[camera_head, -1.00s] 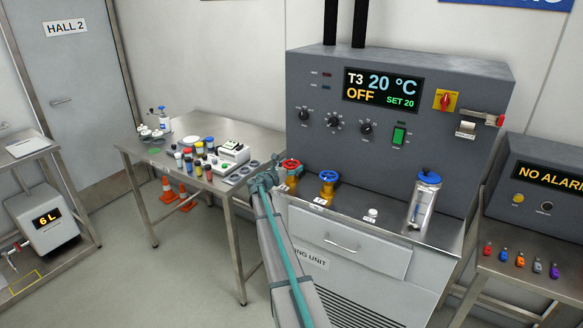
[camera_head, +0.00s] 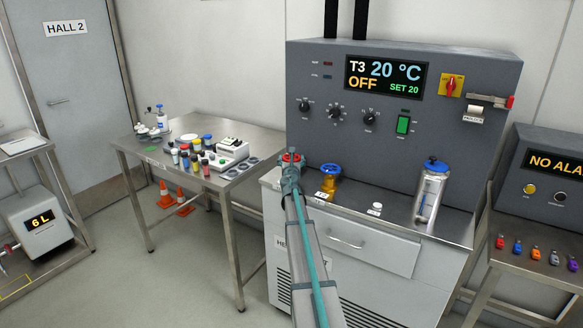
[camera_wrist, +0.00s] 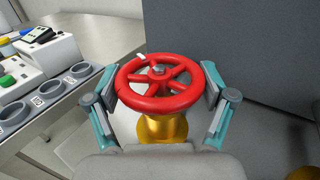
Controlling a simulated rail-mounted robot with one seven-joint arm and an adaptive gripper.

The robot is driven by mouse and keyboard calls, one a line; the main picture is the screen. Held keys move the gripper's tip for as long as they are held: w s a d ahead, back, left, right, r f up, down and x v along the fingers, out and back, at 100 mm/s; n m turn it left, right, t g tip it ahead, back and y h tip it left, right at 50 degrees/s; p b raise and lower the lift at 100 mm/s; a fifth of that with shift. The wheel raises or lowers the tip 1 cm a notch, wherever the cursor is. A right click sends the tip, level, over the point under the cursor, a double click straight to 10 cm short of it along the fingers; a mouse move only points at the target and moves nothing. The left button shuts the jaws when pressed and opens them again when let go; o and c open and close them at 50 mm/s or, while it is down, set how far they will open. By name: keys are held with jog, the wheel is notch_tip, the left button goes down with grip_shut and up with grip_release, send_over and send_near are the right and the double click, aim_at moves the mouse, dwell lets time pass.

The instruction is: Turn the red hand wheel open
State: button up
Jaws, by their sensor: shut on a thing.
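The red hand wheel (camera_wrist: 158,82) sits on a brass valve body (camera_wrist: 162,128) in the wrist view. It has several spokes and a white mark on its rim at the upper left. My gripper (camera_wrist: 160,88) has one finger on each side of the wheel, shut on its rim. In the head view, the red wheel (camera_head: 291,156) shows only partly, behind my gripper (camera_head: 291,170) at the left end of the unit's ledge. My arm hides most of the brass body there.
A blue hand wheel (camera_head: 330,169) on a brass valve stands just right of the red one. A clear canister (camera_head: 431,190) with a blue lid is farther right. A steel table (camera_head: 190,145) with bottles and a rack is to the left. The grey panel (camera_head: 400,150) rises behind.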

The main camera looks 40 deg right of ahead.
jog(key=shift+n+t+y+b, duration=1.3)
jog(key=shift+n+y+b, duration=0.4)
jog(key=shift+y+b, duration=0.65)
jog(key=o, duration=1)
jog(key=v, duration=1.2)
jog(key=shift+r, duration=0.1)
